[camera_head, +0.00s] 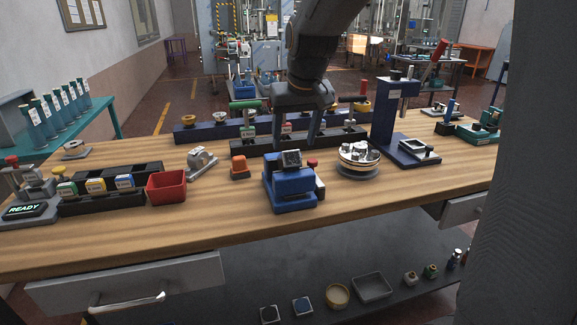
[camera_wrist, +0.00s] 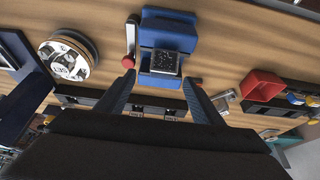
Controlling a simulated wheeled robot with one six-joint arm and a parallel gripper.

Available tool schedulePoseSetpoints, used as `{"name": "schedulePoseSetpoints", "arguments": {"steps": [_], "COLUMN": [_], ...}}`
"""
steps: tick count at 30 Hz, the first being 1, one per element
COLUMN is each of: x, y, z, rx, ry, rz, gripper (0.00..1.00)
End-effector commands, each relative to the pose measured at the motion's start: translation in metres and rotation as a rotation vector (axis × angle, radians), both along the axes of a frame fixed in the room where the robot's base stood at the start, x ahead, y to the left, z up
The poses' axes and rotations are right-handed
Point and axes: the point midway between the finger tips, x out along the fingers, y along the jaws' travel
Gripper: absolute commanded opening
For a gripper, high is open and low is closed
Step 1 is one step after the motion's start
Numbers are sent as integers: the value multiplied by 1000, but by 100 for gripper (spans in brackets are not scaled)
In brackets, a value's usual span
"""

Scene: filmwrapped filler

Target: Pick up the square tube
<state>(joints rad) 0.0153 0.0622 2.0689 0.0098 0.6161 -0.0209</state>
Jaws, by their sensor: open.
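A dark, square-ended piece with a pale rim (camera_head: 291,159), which looks like the square tube, sits upright in the top of a blue fixture (camera_head: 290,192) on the wooden bench. In the wrist view the square piece (camera_wrist: 165,62) shows its speckled face against the blue fixture (camera_wrist: 168,32). My gripper (camera_head: 294,142) is open and empty, pointing down above and just behind the fixture in the head view. In the wrist view its two fingertips (camera_wrist: 158,74) are spread either side of the square piece, apart from it. How deep the piece sits is hidden.
A red bin (camera_head: 166,187) and an orange block (camera_head: 239,167) stand left of the fixture. A round turntable (camera_head: 358,158) and a tall blue press (camera_head: 385,115) stand right. Dark racks (camera_head: 215,131) run behind. The bench front (camera_head: 215,225) is clear.

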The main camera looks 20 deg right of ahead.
Motion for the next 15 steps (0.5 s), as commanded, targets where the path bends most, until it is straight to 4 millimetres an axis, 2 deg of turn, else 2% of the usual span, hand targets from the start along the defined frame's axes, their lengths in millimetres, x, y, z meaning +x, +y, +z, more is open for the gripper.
{"name": "schedulePoseSetpoints", "arguments": {"steps": [15], "x": [21], "y": [6], "z": [-52], "rx": [0], "ry": [5], "rz": [0], "gripper": [61]}}
